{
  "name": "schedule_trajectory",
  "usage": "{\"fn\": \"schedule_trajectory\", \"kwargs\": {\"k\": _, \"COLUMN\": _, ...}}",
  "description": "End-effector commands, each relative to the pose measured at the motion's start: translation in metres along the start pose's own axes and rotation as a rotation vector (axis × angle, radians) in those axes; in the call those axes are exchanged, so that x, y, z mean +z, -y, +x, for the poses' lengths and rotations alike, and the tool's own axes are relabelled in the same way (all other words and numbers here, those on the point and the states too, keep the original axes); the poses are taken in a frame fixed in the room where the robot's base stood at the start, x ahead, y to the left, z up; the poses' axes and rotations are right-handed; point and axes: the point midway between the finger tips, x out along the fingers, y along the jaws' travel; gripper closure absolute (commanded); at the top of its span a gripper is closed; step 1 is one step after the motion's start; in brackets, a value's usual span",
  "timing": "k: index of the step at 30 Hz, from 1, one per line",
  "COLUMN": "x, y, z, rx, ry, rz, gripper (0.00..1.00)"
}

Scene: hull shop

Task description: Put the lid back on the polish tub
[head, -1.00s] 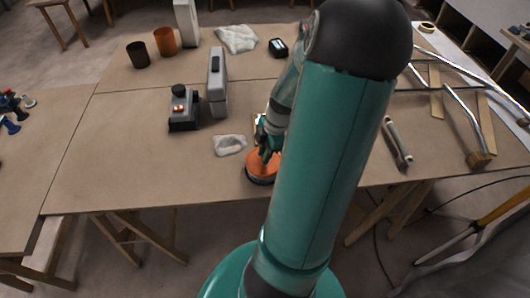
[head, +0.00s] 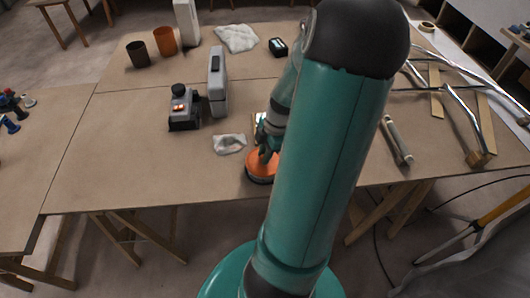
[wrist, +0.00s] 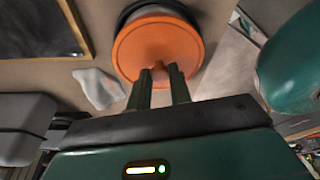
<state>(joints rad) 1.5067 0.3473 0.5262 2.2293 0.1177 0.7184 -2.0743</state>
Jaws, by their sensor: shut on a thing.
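The orange round lid (head: 257,165) is at the front edge of the table, over the dark polish tub (head: 259,181). The dark tub (wrist: 140,9) shows as a rim behind the lid's far edge. My gripper (wrist: 159,73) is shut on the lid's knob. In the head view my gripper (head: 266,153) is partly hidden by my arm. I cannot tell whether the lid is fully seated or tilted on the tub.
A white cloth (head: 229,144) lies just left of the tub. A grey device with a dark knob (head: 184,110) and an upright grey case (head: 217,85) stand further left. A grey handle-like bar (head: 397,141) lies to the right. The table's left front (head: 120,170) is clear.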

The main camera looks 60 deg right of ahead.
Motion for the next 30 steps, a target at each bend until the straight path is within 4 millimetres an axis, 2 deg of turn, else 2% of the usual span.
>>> {"fn": "schedule_trajectory", "kwargs": {"k": 7, "x": 0.0000, "y": 0.0000, "z": -0.0001, "rx": 0.000, "ry": 0.000, "rz": 0.000, "gripper": 1.00}}
{"fn": "schedule_trajectory", "kwargs": {"k": 8, "x": 0.0000, "y": 0.0000, "z": -0.0001, "rx": 0.000, "ry": 0.000, "rz": 0.000, "gripper": 0.78}}
{"fn": "schedule_trajectory", "kwargs": {"k": 11, "x": 0.0000, "y": 0.0000, "z": -0.0001, "rx": 0.000, "ry": 0.000, "rz": 0.000, "gripper": 0.58}}
{"fn": "schedule_trajectory", "kwargs": {"k": 12, "x": 0.0000, "y": 0.0000, "z": -0.0001, "rx": 0.000, "ry": 0.000, "rz": 0.000, "gripper": 0.54}}
{"fn": "schedule_trajectory", "kwargs": {"k": 18, "x": 0.0000, "y": 0.0000, "z": 0.0000, "rx": 0.000, "ry": 0.000, "rz": 0.000, "gripper": 0.52}}
{"fn": "schedule_trajectory", "kwargs": {"k": 21, "x": 0.0000, "y": 0.0000, "z": 0.0000, "rx": 0.000, "ry": 0.000, "rz": 0.000, "gripper": 0.33}}
{"fn": "schedule_trajectory", "kwargs": {"k": 30, "x": -0.0001, "y": -0.0001, "z": -0.0007, "rx": 0.000, "ry": 0.000, "rz": 0.000, "gripper": 0.33}}
